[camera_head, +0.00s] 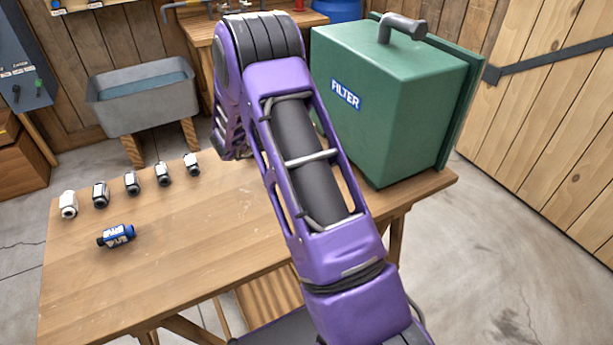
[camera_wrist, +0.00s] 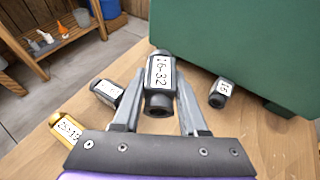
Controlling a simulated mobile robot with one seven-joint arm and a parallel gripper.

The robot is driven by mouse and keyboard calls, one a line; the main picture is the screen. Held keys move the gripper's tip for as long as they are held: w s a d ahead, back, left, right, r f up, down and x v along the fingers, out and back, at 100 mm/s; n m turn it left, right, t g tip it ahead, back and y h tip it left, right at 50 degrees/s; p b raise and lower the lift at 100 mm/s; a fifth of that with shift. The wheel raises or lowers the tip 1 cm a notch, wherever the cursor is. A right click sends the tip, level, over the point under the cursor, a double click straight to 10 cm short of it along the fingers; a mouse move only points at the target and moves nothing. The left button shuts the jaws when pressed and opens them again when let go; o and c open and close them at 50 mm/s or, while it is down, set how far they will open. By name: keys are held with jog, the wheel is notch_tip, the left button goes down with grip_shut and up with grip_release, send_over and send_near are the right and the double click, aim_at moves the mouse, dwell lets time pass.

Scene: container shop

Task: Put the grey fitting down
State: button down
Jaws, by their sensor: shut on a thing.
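The grey fitting (camera_wrist: 159,82), with a white label that seems to read 16-32, is between the two fingers of my gripper (camera_wrist: 158,88) in the wrist view. My gripper is shut on it. Its dark open end faces the camera. It looks larger than the fittings around it; whether it touches the tabletop (camera_wrist: 275,150) I cannot tell. In the head view my arm hides the gripper and this fitting.
In the wrist view, another grey fitting (camera_wrist: 106,91) and a yellow one (camera_wrist: 70,129) lie left, a dark one (camera_wrist: 222,92) right, near the green filter box (camera_head: 385,110). In the head view, several fittings (camera_head: 131,182) stand in a row behind a blue one (camera_head: 116,236).

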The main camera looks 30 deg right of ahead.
jog(key=s+d+r+m+g+h+b, duration=0.2)
jog(key=s+m+g, duration=0.4)
jog(key=s, duration=0.2)
jog(key=shift+g, duration=0.3)
jog(key=f, duration=0.7)
jog(key=f+b, duration=0.1)
jog(key=f, duration=0.2)
jog(key=shift+s+a+f, duration=0.15)
jog(key=shift+s+a, duration=0.05)
jog(key=shift+a, duration=0.05)
jog(key=shift+f, duration=0.25)
jog(key=shift+c, duration=2.2)
grip_release()
jog(key=shift+r, duration=0.1)
